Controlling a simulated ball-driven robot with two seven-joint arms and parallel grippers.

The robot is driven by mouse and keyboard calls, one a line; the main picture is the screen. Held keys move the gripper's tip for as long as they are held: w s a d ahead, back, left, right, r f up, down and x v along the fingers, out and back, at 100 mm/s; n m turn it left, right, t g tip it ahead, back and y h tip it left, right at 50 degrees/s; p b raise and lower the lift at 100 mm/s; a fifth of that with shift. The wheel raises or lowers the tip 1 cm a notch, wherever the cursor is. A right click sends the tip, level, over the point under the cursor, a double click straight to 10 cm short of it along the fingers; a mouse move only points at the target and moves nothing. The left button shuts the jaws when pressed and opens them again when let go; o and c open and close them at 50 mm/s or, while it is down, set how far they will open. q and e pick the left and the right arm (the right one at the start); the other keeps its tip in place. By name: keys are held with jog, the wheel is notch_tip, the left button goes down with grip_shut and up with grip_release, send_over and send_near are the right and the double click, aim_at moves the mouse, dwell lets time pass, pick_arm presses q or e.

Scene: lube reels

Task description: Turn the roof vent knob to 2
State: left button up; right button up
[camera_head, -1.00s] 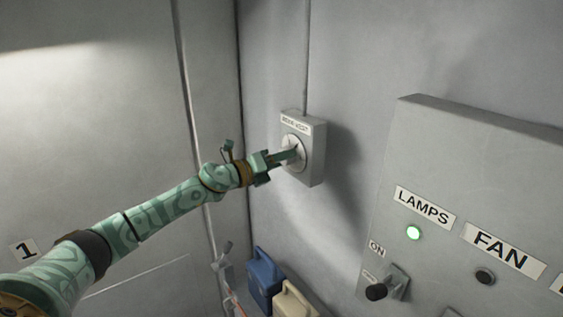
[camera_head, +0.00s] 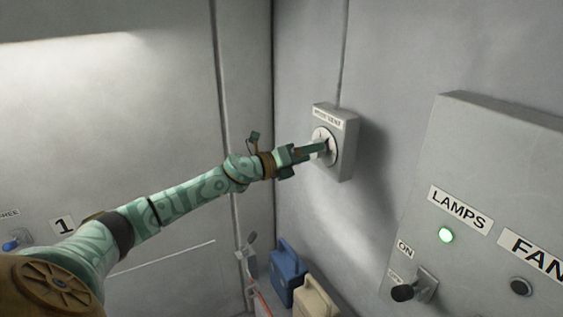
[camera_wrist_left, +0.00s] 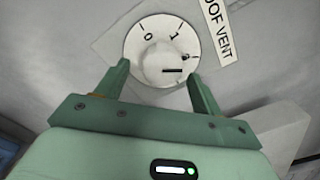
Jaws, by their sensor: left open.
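The roof vent knob (camera_wrist_left: 160,66) is a round white knob on a white dial (camera_wrist_left: 135,50) marked 0 and 1, beside a ROOF VENT label (camera_wrist_left: 217,30). A dark dot sits on the knob's right side, by a mark at the dial's right; I cannot read a 2 there. In the head view the dial (camera_head: 331,156) is on a grey box (camera_head: 346,150) on the wall. My left gripper (camera_head: 320,148) reaches it from the left and partly hides the knob. In the wrist view its fingers (camera_wrist_left: 160,72) are open, one either side of the knob; contact is unclear.
Blue (camera_head: 287,276) and cream (camera_head: 315,298) containers stand below the vent box. The wall between box and panel is clear.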

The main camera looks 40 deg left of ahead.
pick_arm(q)
jog(key=b+v, duration=0.2)
jog(key=v, duration=1.3)
jog(key=shift+f, duration=0.1)
